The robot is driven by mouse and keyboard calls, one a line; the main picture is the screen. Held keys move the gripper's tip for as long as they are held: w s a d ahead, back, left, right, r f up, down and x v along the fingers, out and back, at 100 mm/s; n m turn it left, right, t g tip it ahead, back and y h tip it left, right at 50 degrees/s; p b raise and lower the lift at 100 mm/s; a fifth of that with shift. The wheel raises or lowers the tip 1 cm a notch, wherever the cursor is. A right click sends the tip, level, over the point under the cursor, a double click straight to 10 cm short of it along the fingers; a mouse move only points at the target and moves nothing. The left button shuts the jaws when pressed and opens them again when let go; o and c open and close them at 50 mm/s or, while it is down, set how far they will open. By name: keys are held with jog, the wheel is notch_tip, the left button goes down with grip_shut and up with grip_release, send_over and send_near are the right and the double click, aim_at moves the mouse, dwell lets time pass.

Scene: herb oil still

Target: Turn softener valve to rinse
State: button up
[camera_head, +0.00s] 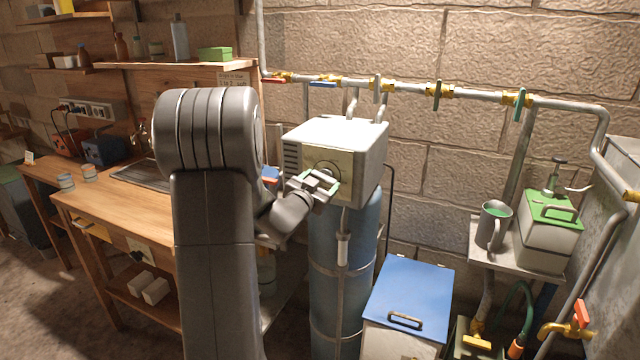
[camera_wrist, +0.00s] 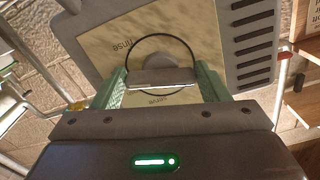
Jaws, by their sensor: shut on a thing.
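The water softener is a blue tank (camera_head: 345,260) with a white control head (camera_head: 350,140) on top. A tan dial plate (camera_head: 342,162) is on the head's front; it also shows in the wrist view (camera_wrist: 195,35). My gripper (camera_head: 320,182) is at this plate, shut on the grey valve handle (camera_wrist: 160,79); its greenish fingers stand at either side of the handle in the wrist view. A dark ring is drawn around the handle. The word "rinse" is at its upper left in the wrist view; another word, partly covered, is below it. I cannot tell where the handle points.
A wooden bench (camera_head: 130,185) stands left of the softener. A chest with a blue lid (camera_head: 410,285) stands in front at its right. A pipe with several valves (camera_head: 437,92) runs along the wall above. A shelf with a mug (camera_head: 494,225) is at right.

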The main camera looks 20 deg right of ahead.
jog(key=shift+f+m+b, duration=0.1)
jog(key=shift+m+b, duration=0.2)
jog(key=shift+b, duration=0.15)
jog(key=shift+w+a+m+b, duration=0.1)
jog(key=shift+m+b, duration=3.1)
jog(key=shift+m, duration=0.4)
jog(key=o, duration=1)
jog(key=shift+r, duration=0.2)
jog(key=shift+a, duration=0.1)
jog(key=v, duration=1.3)
jog(key=shift+s+a+b, duration=0.2)
jog(key=shift+s+b, duration=0.15)
jog(key=shift+b, duration=0.05)
